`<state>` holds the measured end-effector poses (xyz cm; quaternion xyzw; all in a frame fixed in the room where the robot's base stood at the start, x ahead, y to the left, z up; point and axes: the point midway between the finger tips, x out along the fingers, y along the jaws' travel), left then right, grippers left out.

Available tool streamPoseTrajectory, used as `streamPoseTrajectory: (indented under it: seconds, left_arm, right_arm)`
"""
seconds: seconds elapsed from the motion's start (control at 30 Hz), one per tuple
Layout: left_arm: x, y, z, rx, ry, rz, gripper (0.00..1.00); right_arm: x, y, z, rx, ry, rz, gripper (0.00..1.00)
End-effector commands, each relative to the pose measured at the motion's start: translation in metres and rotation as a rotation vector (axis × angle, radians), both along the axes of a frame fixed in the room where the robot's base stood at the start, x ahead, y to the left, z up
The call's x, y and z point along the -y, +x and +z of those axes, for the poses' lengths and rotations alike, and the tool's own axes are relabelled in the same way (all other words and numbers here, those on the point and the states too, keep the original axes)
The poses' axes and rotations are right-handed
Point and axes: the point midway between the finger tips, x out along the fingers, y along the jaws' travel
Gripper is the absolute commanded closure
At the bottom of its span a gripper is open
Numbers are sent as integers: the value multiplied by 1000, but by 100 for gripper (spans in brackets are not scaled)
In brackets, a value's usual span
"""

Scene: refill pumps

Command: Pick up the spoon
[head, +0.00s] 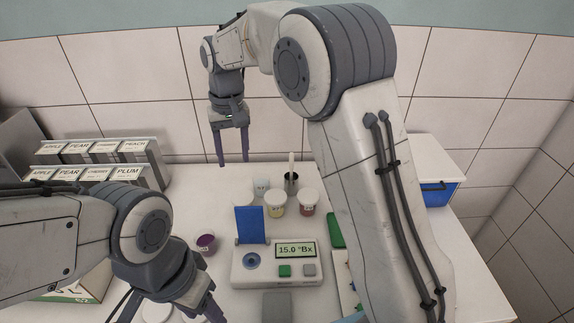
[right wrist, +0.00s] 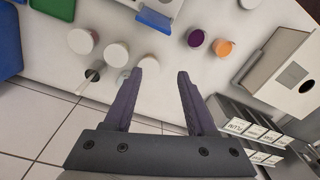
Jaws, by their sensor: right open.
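The spoon (head: 291,164) shows as a pale handle standing up out of a small dark cup (head: 291,181) behind the white-lidded jars. Its bowl is hidden in the cup. In the right wrist view the spoon (right wrist: 86,84) leans out of the cup, left of the fingers. My right gripper (head: 233,162) points down, open and empty, above the back of the table, left of the spoon and apart from it. Its two purple fingers (right wrist: 166,70) are spread in the right wrist view. My left gripper (head: 205,308) is low at the left, with its jaws not clear.
White-lidded jars (head: 275,200) stand close in front of the spoon's cup. A refractometer (head: 278,266) reading 15.0 °Bx with a raised blue flap is in front. A purple cup (head: 206,243) is left of it. A labelled rack (head: 126,172) stands far left, a blue bin (head: 437,192) at right.

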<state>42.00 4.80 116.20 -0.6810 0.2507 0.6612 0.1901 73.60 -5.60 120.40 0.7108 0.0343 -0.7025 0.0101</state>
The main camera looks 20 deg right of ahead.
Motion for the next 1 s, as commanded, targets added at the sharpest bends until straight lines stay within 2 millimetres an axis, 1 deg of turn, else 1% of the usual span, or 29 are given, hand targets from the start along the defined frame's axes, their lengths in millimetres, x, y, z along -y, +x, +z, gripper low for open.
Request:
streamPoseTrajectory:
  seconds: [0.03,0.07,0.1,0.17,0.2,0.27,0.3,0.4,0.43,0.5,0.6,0.77,0.9,1.0]
  left_arm:
    - [0,0,4,0,0,0,50]
    - [0,0,5,0,0,0,50]
    - [0,0,6,0,0,0,50]
    - [0,0,8,0,0,0,50]
    - [0,0,9,0,0,1,50]
    - [0,0,11,0,0,1,50]
    - [0,0,11,0,0,1,50]
    - [0,0,13,0,0,1,50]
    - [0,0,13,0,0,1,50]
    - [0,0,14,0,0,1,50]
    - [0,0,14,0,0,1,50]
    - [0,0,14,0,0,1,50]
    - [0,0,18,0,0,1,50]
    - [0,0,19,0,0,1,50]
  right_arm:
    - [20,30,-5,-5,-6,-66,44]
    - [31,45,-9,-7,-9,-101,44]
    - [48,63,-14,-9,-14,-149,44]
    - [74,87,-22,-13,-20,-218,44]
    - [92,100,-28,-14,-25,-262,44]
    - [117,116,-37,-18,-31,-321,44]
    - [132,123,-43,-19,-35,-357,44]
    - [165,135,-56,-23,-41,-429,44]
    - [172,137,-59,-23,-42,-446,44]
    - [185,140,-64,-24,-45,-475,44]
    - [195,142,-71,-25,-47,-497,44]
    - [198,142,-95,-27,-48,-502,44]
    - [197,142,-113,-26,-47,-501,44]
    - [197,142,-120,-25,-47,-501,44]
